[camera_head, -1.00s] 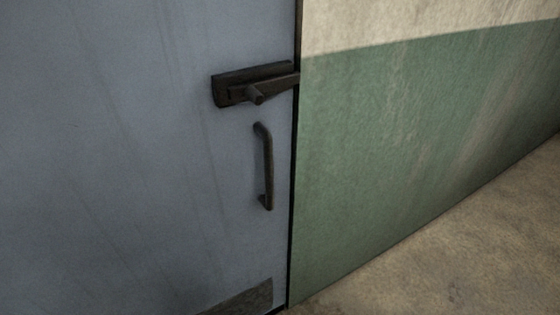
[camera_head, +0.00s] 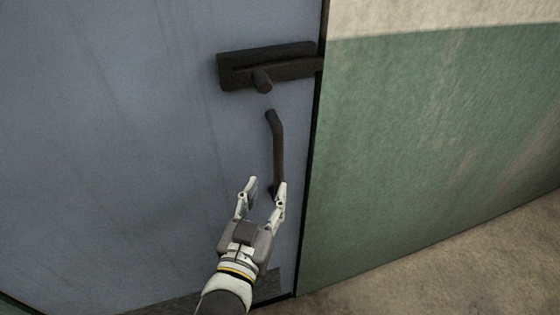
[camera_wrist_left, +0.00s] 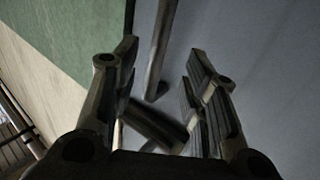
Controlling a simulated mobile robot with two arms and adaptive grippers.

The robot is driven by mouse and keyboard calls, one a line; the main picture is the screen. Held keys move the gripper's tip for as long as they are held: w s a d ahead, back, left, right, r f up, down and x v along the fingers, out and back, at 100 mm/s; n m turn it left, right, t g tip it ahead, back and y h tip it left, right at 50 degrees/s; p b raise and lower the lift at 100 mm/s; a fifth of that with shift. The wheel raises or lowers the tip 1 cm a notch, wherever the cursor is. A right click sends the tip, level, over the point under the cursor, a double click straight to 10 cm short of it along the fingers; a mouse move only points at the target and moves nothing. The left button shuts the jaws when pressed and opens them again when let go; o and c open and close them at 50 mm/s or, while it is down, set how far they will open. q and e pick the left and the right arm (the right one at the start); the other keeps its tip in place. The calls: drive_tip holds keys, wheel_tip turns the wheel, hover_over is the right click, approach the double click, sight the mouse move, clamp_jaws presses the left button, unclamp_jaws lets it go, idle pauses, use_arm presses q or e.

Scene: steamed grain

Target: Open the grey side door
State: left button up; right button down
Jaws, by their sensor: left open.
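The grey side door (camera_head: 150,150) fills the left of the head view and looks closed against its frame. A dark latch (camera_head: 262,66) with a short knob sits near its right edge. Below it is a dark vertical pull handle (camera_head: 277,148). My left gripper (camera_head: 266,184) is open at the lower end of the pull handle, with its right finger overlapping the handle in the picture. In the left wrist view, the handle bar (camera_wrist_left: 160,50) shows between and beyond the open fingers (camera_wrist_left: 160,75). Contact cannot be told. My right gripper is not in view.
A green and cream wall (camera_head: 420,140) adjoins the door on the right. Bare brownish floor (camera_head: 450,265) lies along its foot. A dark plate (camera_head: 268,285) is at the door's bottom right, partly behind my arm.

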sight(277, 169)
use_arm(q)
drive_tip(key=p+x, duration=0.2)
drive_tip(key=x, duration=0.7)
drive_tip(key=shift+f, duration=0.1)
clamp_jaws()
